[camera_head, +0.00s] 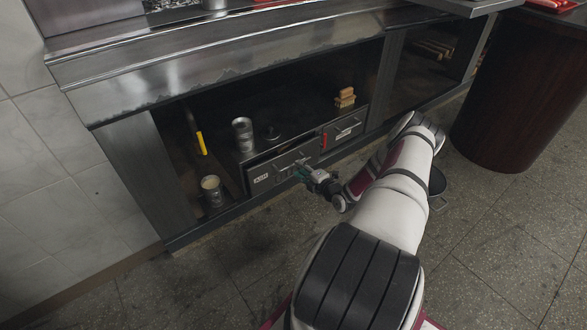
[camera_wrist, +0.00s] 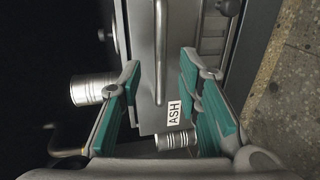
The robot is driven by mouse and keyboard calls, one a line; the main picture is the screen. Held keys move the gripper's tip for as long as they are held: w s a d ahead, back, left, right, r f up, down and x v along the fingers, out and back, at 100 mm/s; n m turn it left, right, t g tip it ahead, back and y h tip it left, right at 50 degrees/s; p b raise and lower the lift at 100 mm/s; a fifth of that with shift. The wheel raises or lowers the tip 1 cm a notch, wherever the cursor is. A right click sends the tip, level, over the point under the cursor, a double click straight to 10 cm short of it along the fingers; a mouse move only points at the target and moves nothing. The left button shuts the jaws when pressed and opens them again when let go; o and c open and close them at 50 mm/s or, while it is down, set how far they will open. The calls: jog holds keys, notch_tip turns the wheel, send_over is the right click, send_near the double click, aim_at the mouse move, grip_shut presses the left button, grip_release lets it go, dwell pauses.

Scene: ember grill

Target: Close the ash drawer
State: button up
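The ash drawer (camera_head: 275,174) is a grey metal front with a white ASH label (camera_wrist: 174,113), low in the grill's lower bay. A dark gap along its top edge suggests it stands a little out, but how far I cannot tell. Its bar handle (camera_wrist: 160,40) shows in the wrist view between my gripper's green-padded fingers. My gripper (camera_wrist: 161,62) is open, with one finger on each side of the handle in that view; contact is not clear. In the head view my gripper (camera_head: 303,173) is at the right part of the drawer front.
A tall can (camera_head: 242,134) stands behind the drawer, and another can (camera_head: 212,190) stands to its left. A yellow-handled tool (camera_head: 200,142) leans inside the bay. A second drawer with a red tag (camera_head: 342,130) is at right, with wooden blocks (camera_head: 345,97) above. The tiled floor in front is open.

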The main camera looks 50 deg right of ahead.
aim_at(293, 164)
jog(key=shift+b+x, duration=0.9)
jog(key=shift+x, duration=1.8)
grip_shut()
